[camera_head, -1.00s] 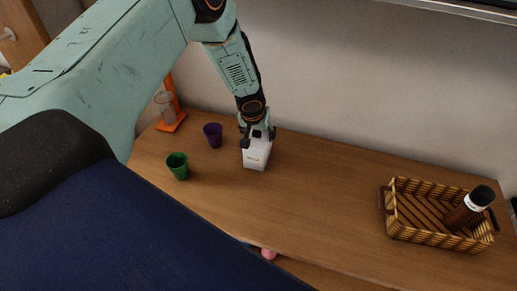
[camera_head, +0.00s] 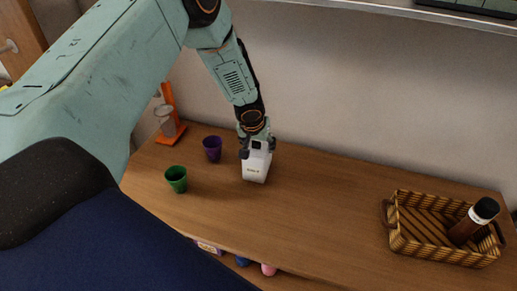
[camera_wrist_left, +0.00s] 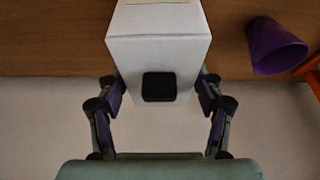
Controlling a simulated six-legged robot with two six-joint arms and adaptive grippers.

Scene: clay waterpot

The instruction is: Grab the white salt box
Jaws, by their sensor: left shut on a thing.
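The white salt box (camera_head: 256,165) stands on the wooden table, near the wall, with small lettering on its front and a dark square on its top. My left gripper (camera_head: 257,146) comes down on it from above and is shut on its upper part. In the left wrist view the box (camera_wrist_left: 158,50) fills the space between the two fingers of the gripper (camera_wrist_left: 160,95), one on each side. I cannot tell whether the box's base is clear of the table. My right gripper is not in view.
A purple cup (camera_head: 212,148) and a green cup (camera_head: 176,179) stand left of the box. An orange stand (camera_head: 170,122) is behind them. A wicker basket (camera_head: 420,246) with a dark bottle (camera_head: 474,221) sits at the right. The middle of the table (camera_head: 320,205) is clear.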

